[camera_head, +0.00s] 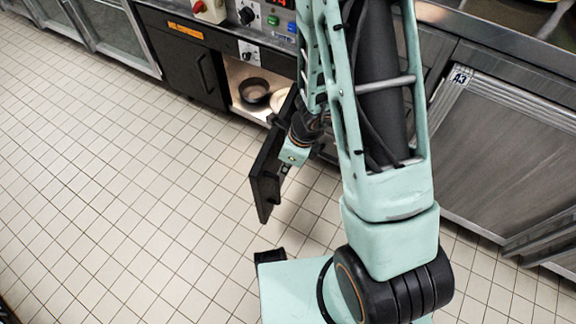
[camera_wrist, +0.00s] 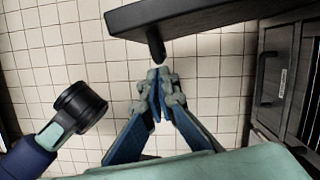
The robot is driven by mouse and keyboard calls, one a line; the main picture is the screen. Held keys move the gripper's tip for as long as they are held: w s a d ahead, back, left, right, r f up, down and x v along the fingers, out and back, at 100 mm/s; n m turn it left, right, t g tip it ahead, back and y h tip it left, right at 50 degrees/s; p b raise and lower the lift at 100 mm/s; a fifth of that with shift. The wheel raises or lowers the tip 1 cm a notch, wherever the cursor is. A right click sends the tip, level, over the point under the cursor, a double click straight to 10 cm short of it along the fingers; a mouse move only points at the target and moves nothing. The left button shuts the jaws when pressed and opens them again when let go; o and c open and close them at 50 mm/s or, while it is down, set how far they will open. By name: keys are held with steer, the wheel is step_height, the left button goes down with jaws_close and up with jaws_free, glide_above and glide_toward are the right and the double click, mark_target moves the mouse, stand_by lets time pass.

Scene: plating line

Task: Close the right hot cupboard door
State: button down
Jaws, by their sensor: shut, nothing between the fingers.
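The right hot cupboard door (camera_head: 264,180) is a dark panel standing open, swung out from the cupboard over the tiled floor. My arm hides part of it and its hinge side. In the wrist view the door (camera_wrist: 215,14) crosses the top as a dark slab, with a dark handle end (camera_wrist: 156,44) pointing toward my fingers. My gripper (camera_wrist: 160,76) is shut and empty, its fingertips just below that handle end; I cannot tell whether they touch. In the head view my gripper (camera_head: 285,170) is beside the door, on its right-hand face.
The open cupboard compartment (camera_head: 240,72) holds a dark bowl (camera_head: 254,91) and a pale plate (camera_head: 279,99). The left cupboard door (camera_head: 184,62) is closed. A control panel (camera_head: 268,17) sits above. A steel cabinet (camera_head: 505,150) stands at right. The floor (camera_head: 120,190) at left is clear.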

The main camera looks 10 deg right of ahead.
mark_target(268, 173)
steer(key=a, duration=0.1)
steer(key=w+a+f, duration=0.1)
steer(key=a+f, duration=0.1)
steer(key=shift+w+f, duration=0.1)
steer(key=shift+w, duration=0.2)
steer(key=shift+w+a+f, duration=0.1)
steer(key=shift+w+a, duration=0.15)
steer(key=shift+a, duration=0.3)
